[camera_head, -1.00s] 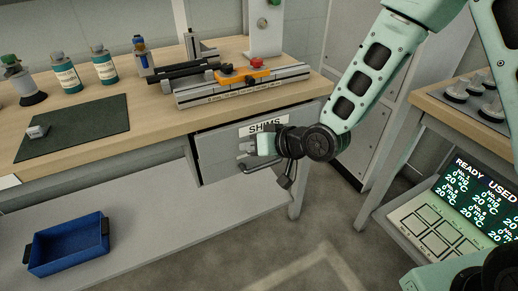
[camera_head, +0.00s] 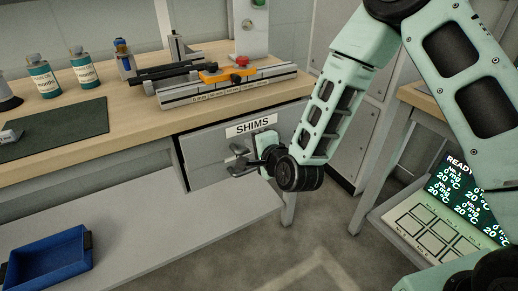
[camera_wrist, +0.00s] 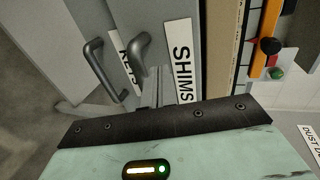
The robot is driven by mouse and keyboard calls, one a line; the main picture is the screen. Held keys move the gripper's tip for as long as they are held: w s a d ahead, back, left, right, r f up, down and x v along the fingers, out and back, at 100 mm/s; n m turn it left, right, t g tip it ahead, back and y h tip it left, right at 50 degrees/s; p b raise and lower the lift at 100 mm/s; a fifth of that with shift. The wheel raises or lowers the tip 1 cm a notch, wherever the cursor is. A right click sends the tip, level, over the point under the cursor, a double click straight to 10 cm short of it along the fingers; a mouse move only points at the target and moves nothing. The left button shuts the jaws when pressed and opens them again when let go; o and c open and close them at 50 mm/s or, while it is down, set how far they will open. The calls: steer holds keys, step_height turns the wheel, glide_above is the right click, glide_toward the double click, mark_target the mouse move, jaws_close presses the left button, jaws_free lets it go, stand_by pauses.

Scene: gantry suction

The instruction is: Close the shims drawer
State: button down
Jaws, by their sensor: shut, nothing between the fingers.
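The shims drawer has a grey front (camera_head: 207,158) with a white SHIMS label (camera_head: 250,126), below the bench top. A dark gap shows along its top and left edge, so it looks slightly out; how far is hard to tell. My gripper (camera_head: 234,158) is shut and empty, at the drawer front just below the label, close to the bar handle. Contact cannot be told. In the wrist view, the fingers (camera_wrist: 155,85) point at the front beside the SHIMS label (camera_wrist: 183,62) and a dark handle (camera_wrist: 141,52).
A KEYS label (camera_wrist: 125,62) and another handle (camera_wrist: 97,65) are beside the shims front in the wrist view. The bench top (camera_head: 135,110) holds bottles and a rail fixture (camera_head: 230,84). A blue bin (camera_head: 45,262) sits on the lower shelf. A display cart (camera_head: 425,220) stands right.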

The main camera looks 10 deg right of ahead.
mark_target(241, 133)
steer(key=shift+x, duration=1.75)
steer(key=w, duration=0.2)
steer(key=w+a, duration=0.1)
steer(key=w, duration=0.1)
steer(key=shift+w+a+b, duration=0.1)
steer(key=shift+a+b, duration=0.05)
steer(key=shift+b, duration=0.2)
steer(key=shift+w+r, duration=0.1)
steer(key=shift+r, duration=0.05)
